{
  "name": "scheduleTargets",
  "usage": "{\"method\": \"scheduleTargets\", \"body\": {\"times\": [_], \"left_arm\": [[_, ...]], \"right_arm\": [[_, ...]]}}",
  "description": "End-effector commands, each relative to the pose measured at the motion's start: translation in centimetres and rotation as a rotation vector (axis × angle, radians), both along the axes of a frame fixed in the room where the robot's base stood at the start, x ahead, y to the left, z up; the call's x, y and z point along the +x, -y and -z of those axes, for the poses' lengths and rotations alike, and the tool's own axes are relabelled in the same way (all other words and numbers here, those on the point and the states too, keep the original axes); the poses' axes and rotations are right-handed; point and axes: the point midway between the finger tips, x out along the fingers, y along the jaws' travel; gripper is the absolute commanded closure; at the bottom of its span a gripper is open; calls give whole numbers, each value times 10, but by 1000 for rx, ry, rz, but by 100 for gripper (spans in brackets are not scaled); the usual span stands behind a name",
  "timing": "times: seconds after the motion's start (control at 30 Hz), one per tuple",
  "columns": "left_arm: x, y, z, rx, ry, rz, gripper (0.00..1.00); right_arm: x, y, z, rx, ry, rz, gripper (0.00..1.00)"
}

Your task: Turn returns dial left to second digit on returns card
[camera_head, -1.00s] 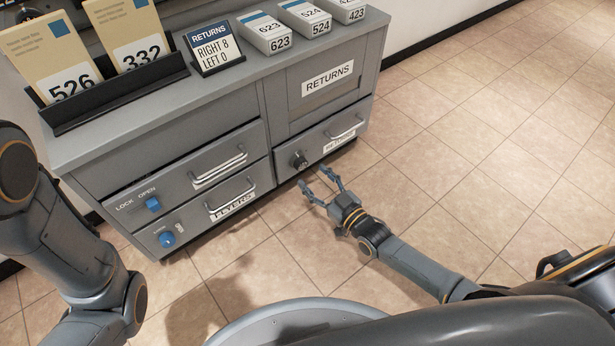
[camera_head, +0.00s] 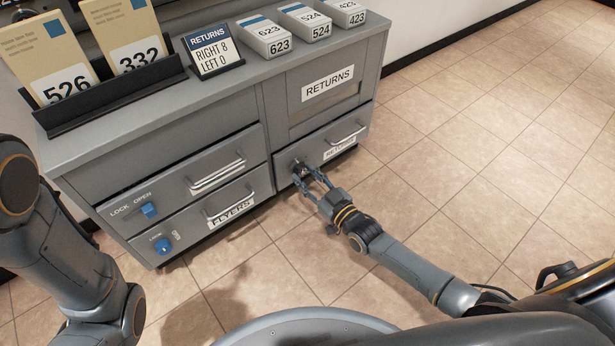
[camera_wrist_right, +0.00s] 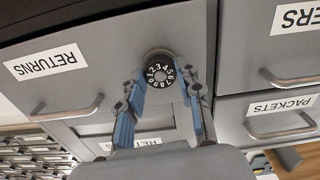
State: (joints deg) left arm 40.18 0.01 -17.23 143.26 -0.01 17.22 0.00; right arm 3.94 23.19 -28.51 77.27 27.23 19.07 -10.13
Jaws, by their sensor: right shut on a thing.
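The returns dial (camera_head: 297,163) is a black knob on the lower right drawer, labelled RETURNS. In the right wrist view the dial (camera_wrist_right: 160,72) shows its ring of white digits. My right gripper (camera_head: 311,174) reaches the drawer front, and its blue-padded fingers (camera_wrist_right: 163,80) are shut on the dial, one on each side. The returns card (camera_head: 212,53) stands on the cabinet top and reads RIGHT 8, LEFT 0. My left arm is at the left edge of the head view, its gripper out of frame.
The RETURNS drawer has a bar handle (camera_head: 347,134) right of the dial. At left are drawers with blue knobs (camera_head: 148,209), one labelled FLYERS (camera_head: 230,209). A card holder (camera_head: 115,92) and labelled boxes (camera_head: 265,38) stand on top. The floor at right is clear.

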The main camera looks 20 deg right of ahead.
Motion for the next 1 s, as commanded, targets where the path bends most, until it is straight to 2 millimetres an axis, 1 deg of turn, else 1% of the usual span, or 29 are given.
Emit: {"method": "scheduleTargets", "body": {"times": [0.17,0.37,0.7,1.0], "left_arm": [[0,0,-4,0,0,0,42],[0,0,-13,0,-1,0,42],[1,0,-35,0,-2,-1,42],[1,0,-47,0,-2,-1,42]], "right_arm": [[0,0,-1,-24,8,0,97],[0,0,-2,-110,39,0,97],[0,0,-2,-386,138,0,97],[0,0,-1,-654,235,0,97]]}}
